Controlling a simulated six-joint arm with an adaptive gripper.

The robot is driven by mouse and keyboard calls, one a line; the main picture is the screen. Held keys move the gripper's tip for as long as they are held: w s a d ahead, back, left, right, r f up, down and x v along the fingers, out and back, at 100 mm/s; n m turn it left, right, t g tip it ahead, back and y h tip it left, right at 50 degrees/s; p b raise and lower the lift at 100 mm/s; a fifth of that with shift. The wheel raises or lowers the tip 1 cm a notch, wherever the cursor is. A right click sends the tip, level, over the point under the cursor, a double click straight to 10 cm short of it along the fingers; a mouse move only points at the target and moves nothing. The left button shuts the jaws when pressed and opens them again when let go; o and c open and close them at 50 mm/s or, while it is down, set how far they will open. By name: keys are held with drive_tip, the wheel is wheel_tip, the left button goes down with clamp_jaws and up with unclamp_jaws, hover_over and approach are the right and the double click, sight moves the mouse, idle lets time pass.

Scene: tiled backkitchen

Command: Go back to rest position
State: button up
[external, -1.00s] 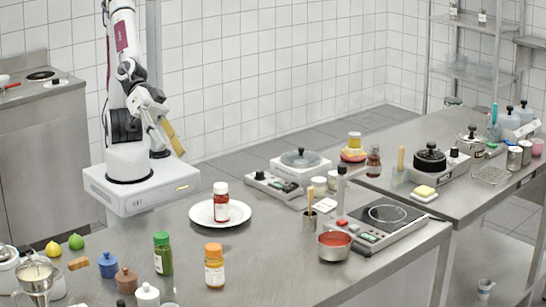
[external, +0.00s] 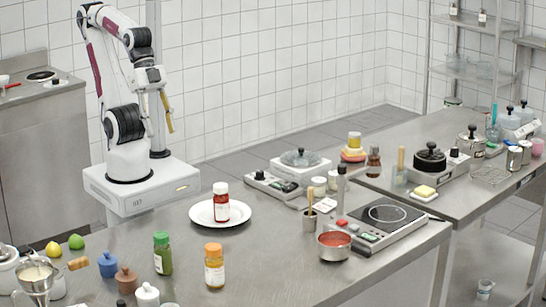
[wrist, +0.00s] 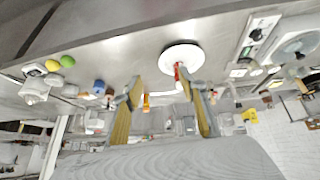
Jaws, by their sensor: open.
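My gripper (external: 168,112) hangs beside my arm, above and behind the steel table, with its yellow finger pointing down. In the wrist view my gripper (wrist: 163,105) shows two yellow-padded fingers spread apart with nothing held between them. The plate also shows in the wrist view (wrist: 188,50), with the jar (wrist: 178,72) partly hidden by a finger.
A green jar (external: 162,253) and an orange-lidded jar (external: 214,266) stand in front of the plate. A red-filled pot (external: 334,246) and a hot plate (external: 385,218) stand to the right. Bare steel lies between the jars and pot. The space around my gripper looks clear.

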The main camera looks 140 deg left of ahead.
drive_tip(key=shift+g+y, duration=0.4)
drive_tip(key=s+a, duration=0.1)
drive_tip(key=s+a+f, duration=0.1)
drive_tip(key=s, duration=0.1)
drive_tip(key=shift+a, duration=0.3)
drive_tip(key=shift+o, duration=1)
